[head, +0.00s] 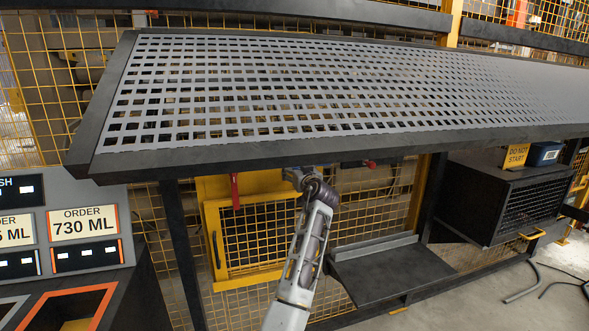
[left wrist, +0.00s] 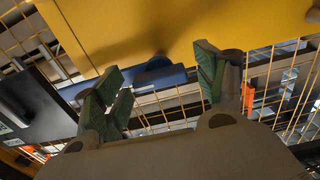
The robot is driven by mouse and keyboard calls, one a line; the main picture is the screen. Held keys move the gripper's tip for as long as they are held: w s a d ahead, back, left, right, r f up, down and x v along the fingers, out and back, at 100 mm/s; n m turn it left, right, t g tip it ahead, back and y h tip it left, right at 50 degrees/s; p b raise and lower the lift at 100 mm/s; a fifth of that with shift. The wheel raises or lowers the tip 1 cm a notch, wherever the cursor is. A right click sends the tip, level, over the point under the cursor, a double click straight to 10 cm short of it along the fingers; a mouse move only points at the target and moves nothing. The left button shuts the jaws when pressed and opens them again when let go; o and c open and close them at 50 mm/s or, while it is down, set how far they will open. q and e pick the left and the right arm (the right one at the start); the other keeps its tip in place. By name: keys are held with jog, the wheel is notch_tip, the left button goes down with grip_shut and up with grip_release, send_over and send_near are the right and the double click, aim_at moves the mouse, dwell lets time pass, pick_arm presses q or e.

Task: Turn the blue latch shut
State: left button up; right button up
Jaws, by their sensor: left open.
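The blue latch (left wrist: 160,75) shows in the left wrist view as a blue bar with a rounded part, at the lower edge of a yellow panel (left wrist: 200,30). My left gripper (left wrist: 160,88) is open, with its green-padded fingers on either side of the rounded part. I cannot tell whether either finger touches it. In the head view my left gripper (head: 303,178) is just under the front edge of the perforated shelf, by the yellow mesh door (head: 208,240). The shelf and gripper hide the latch there. My right gripper is not in view.
The perforated shelf (head: 115,158) overhangs the door. A dark ledge (head: 390,272) juts out right of my arm. A black box (head: 490,200) with a "do not start" sign (head: 516,156) stands further right. An order panel (head: 84,222) is at left.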

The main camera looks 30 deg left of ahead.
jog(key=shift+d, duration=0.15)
pick_arm(q)
jog(key=c, duration=1.4)
jog(key=shift+c, duration=0.2)
jog(key=shift+a+r, duration=0.1)
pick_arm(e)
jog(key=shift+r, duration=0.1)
